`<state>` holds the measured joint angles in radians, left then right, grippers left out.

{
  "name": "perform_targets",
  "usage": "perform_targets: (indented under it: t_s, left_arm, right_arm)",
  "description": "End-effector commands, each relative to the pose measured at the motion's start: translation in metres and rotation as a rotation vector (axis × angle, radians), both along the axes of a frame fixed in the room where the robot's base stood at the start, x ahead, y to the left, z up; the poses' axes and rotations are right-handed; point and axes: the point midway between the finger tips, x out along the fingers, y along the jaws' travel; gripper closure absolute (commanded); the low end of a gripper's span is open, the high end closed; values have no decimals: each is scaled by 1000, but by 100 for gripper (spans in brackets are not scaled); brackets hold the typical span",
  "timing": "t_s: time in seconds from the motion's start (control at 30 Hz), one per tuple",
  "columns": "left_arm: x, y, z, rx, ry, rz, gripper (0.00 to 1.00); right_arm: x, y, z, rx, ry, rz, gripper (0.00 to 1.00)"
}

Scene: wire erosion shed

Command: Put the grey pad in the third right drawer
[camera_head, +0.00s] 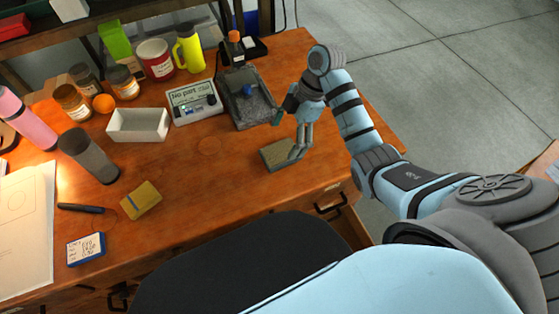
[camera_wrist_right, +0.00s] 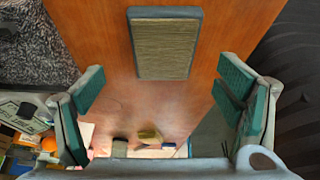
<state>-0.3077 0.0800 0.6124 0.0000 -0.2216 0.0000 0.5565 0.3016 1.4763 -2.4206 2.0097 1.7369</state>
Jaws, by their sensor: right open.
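The grey pad (camera_head: 276,155) lies flat on the wooden desk near its right front edge. In the right wrist view the pad (camera_wrist_right: 165,47) is a rectangle with a grey rim and a ribbed tan-grey top. My right gripper (camera_head: 300,152) points down at the pad's right side in the head view. In the wrist view my right gripper (camera_wrist_right: 160,105) has its fingers wide apart with nothing between them, and the pad lies beyond them. Drawer fronts with dark handles (camera_head: 331,203) show below the desk's front edge, partly hidden by my body. My left gripper is out of view.
A grey tray (camera_head: 240,112) stands behind the pad, beside a meter (camera_head: 193,102) and a white box (camera_head: 138,133). A yellow sponge-like block (camera_head: 141,200), a dark cylinder (camera_head: 88,155) and several jars stand left. The desk between block and pad is mostly clear.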

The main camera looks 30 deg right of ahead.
Motion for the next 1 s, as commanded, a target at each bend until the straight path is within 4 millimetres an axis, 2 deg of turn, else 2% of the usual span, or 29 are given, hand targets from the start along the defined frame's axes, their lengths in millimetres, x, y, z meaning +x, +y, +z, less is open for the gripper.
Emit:
perform_targets:
  t_s: [0.13,0.27,1.0]
  left_arm:
    - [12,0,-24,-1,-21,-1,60]
    - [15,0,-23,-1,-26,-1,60]
    - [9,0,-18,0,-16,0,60]
  right_arm:
    - [-5,8,-30,2,0,3,14]
    - [-5,16,-43,3,0,4,14]
    - [-4,16,-47,1,-1,4,14]
